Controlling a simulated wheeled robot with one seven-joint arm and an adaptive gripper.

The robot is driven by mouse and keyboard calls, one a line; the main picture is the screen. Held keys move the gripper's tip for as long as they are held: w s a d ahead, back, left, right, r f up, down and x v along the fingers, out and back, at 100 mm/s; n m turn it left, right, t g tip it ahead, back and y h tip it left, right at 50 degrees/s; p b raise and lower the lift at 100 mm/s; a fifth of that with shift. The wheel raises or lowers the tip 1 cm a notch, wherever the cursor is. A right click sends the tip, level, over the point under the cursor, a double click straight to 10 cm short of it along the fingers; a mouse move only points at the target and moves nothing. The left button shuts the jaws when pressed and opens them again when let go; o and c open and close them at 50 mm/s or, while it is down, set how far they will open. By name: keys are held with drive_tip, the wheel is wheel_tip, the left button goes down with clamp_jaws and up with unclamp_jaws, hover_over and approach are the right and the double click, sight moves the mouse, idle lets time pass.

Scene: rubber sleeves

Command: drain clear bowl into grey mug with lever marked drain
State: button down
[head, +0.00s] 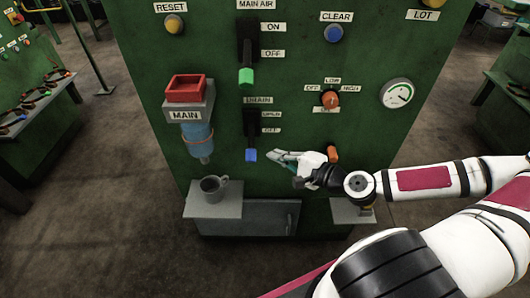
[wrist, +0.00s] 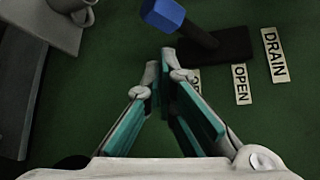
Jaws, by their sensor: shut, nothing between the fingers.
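The drain lever (head: 250,135) is a dark lever with a blue tip on the green panel, under the DRAIN label, with OPEN and OFF labels at its right. Its handle points down. Its blue tip (wrist: 163,15) shows at the top of the wrist view. My gripper (head: 275,155) is shut and empty, just right of and slightly below the blue tip; in the wrist view its fingertips (wrist: 165,62) meet below the lever, apart from it. The clear bowl (head: 198,141), bluish, hangs under the MAIN hopper. The grey mug (head: 214,189) stands upright below it on a shelf.
Above is the MAIN AIR lever (head: 246,75) with a green tip. An orange knob (head: 329,98) and a gauge (head: 396,94) are at the right. An orange part (head: 333,154) sticks out beside my wrist. The mug's grey shelf (head: 213,209) juts out at lower left.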

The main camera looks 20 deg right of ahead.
sight(251, 142)
drive_tip(key=shift+x, duration=2.45)
